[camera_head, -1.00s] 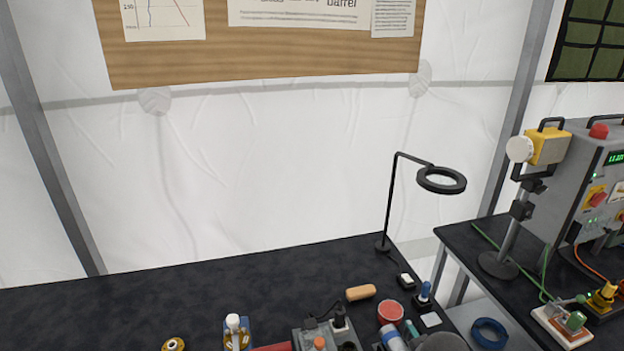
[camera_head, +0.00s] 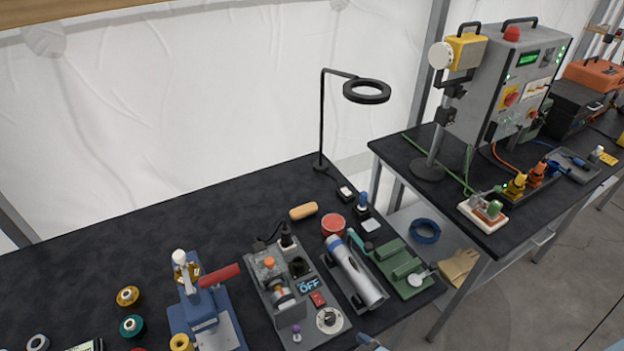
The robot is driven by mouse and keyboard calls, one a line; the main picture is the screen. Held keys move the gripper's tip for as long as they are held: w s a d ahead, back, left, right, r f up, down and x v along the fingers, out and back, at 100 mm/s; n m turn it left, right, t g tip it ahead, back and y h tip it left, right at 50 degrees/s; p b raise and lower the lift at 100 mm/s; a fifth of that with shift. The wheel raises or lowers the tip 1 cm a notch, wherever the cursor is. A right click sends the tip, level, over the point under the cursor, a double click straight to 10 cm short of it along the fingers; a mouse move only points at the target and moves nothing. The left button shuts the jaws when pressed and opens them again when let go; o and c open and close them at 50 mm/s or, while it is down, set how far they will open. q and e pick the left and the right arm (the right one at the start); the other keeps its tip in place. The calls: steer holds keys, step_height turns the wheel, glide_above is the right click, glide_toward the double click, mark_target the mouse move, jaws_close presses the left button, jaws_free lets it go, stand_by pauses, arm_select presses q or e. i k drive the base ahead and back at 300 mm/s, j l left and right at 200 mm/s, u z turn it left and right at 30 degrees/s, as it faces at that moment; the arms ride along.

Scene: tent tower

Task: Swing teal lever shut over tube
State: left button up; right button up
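A silver tube (camera_head: 357,275) with a blue band near its far end lies slantwise in a dark grey holder on the black table. A short teal lever (camera_head: 356,240) sticks up beside the tube's far right end, between the tube and a green fixture (camera_head: 402,265). The lever stands off to the side of the tube, not across its top. Its hinge is too small to make out. Neither of my grippers can be made out. A small bluish-grey piece (camera_head: 370,342) shows at the bottom edge, and I cannot tell what it is.
Left of the tube stand a grey device with an OFF label (camera_head: 310,286) and a blue press with a red handle (camera_head: 220,275). A ring lamp (camera_head: 367,91) rises behind. A red round tin (camera_head: 333,224) sits close behind the tube. The table's back left is clear.

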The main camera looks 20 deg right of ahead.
mark_target(368, 247)
steer(key=k+l+z, duration=0.1)
steer(key=l+z, duration=0.15)
steer(key=z, duration=0.2)
steer(key=k+l+z, duration=0.1)
steer(key=l+z, duration=0.3)
steer(key=i+j, duration=0.2)
steer(key=l+u, duration=0.2)
steer(key=k+l+u, duration=0.2)
steer(key=i+l+u, duration=0.1)
steer(key=u, duration=0.15)
steer(key=i+l+u, duration=0.1)
steer(key=u, duration=0.2)
